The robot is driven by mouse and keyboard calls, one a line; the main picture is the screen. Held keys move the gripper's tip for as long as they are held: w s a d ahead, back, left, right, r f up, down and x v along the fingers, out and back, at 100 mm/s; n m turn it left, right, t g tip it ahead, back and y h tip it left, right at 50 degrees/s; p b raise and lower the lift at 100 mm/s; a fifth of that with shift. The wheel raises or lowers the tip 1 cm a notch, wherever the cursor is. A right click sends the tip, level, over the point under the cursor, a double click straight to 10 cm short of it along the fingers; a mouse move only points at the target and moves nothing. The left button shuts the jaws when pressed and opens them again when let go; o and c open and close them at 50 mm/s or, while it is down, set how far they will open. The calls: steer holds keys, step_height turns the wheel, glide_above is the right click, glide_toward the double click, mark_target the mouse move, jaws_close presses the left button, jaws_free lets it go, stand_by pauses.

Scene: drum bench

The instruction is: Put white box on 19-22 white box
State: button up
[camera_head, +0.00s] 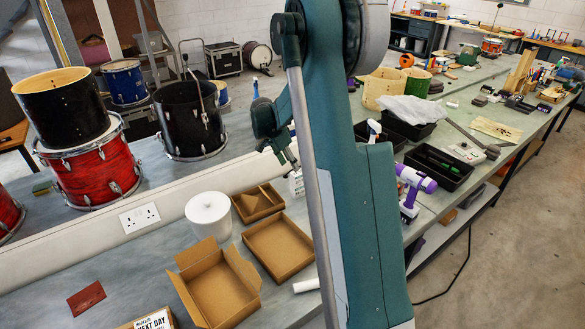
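My gripper (284,154) hangs at the left side of my teal arm, above the bench near the white trunking. Its fingers are small, dark and partly overlapped by my arm, so their opening is unclear. Just below them is a small white box-like item (296,184) with dark marks, partly hidden behind my arm. I cannot tell whether the fingers touch it. I cannot read "19-22" on anything, and no second white box is clear to see. My arm hides the middle of the bench.
An open cardboard box (217,287), a cardboard tray (279,248), a divided tray (257,203) and a white round tub (209,215) stand left of my arm. Drums (92,170) stand beyond the trunking. Right of my arm are a purple drill (412,190) and black trays (438,167).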

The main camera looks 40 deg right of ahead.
steer(key=shift+a+r, duration=0.2)
steer(key=shift+r, duration=0.25)
stand_by(0.3)
steer(key=shift+a+r, duration=0.1)
steer(key=s+a+r+n+t+y, duration=0.15)
steer(key=s+a+r+n, duration=0.25)
steer(key=s+a+r, duration=0.5)
steer(key=s+a+r+n+t, duration=0.2)
steer(key=s+a+r+n, duration=0.3)
steer(key=a+r, duration=0.4)
steer(key=s+a+f+n+t+y, duration=0.1)
steer(key=s+a+n, duration=0.3)
steer(key=s+a, duration=0.5)
steer(key=s+a+f+n+t+y, duration=0.1)
steer(key=s+a+n+t+y, duration=0.1)
steer(key=s+a+n, duration=0.3)
steer(key=shift+s+a+t, duration=0.35)
steer(key=shift+s+a, duration=1.75)
steer(key=shift+s, duration=3.25)
